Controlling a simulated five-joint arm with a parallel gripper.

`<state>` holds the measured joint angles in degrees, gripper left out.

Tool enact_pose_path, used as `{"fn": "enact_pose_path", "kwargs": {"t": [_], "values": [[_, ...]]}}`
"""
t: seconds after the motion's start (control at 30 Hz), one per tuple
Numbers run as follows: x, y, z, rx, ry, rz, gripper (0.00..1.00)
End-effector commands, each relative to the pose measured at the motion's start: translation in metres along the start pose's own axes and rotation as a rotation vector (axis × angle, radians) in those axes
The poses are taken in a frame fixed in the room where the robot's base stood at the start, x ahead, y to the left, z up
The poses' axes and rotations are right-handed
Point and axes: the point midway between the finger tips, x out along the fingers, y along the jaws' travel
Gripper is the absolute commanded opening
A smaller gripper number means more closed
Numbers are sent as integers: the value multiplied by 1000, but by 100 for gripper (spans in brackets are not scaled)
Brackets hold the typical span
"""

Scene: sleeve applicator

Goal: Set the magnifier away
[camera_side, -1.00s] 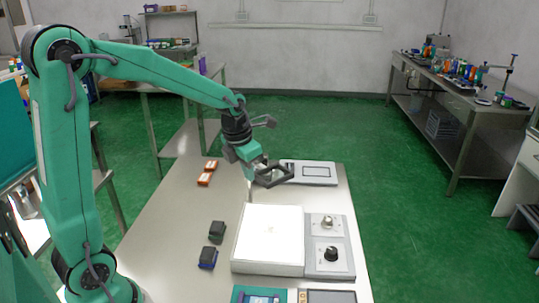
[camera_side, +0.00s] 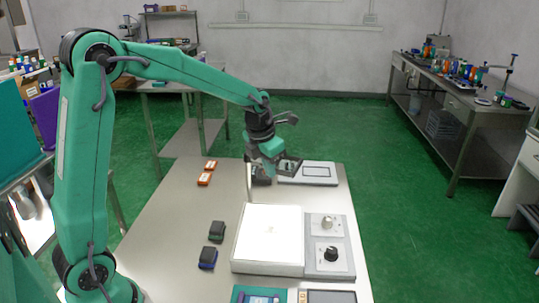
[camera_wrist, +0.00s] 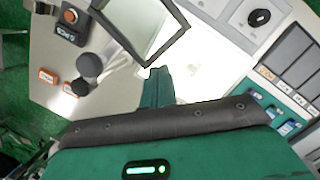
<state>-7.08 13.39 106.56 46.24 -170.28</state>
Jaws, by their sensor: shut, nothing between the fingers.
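The magnifier (camera_side: 289,165) looks like a square dark frame around a clear pane. In the side view it stands out to the right of my gripper (camera_side: 270,170), above the far end of the bench. In the wrist view the magnifier's frame (camera_wrist: 119,35) fills the top centre, with bright surface seen through the pane. My gripper (camera_wrist: 155,74) is shut and empty, its tip close to the frame's lower corner; I cannot tell whether they touch. Two dark round knobs (camera_wrist: 88,65) lie left of the frame; how they join it is unclear.
A white light panel (camera_side: 270,238) with a knobbed control plate (camera_side: 331,236) fills the middle of the bench. A flat framed device (camera_side: 320,173) lies behind. A dark box (camera_side: 261,176) stands below my gripper. Orange boxes (camera_side: 204,180) and dark blocks (camera_side: 207,258) sit left.

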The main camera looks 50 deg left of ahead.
Motion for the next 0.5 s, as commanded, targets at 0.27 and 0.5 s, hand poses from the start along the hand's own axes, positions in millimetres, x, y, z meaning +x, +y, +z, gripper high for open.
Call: {"fn": "enact_pose_path", "kwargs": {"t": [0.27,0.5], "values": [[8,2,30,0,-1,-1,0],[13,9,51,-1,0,0,0]]}}
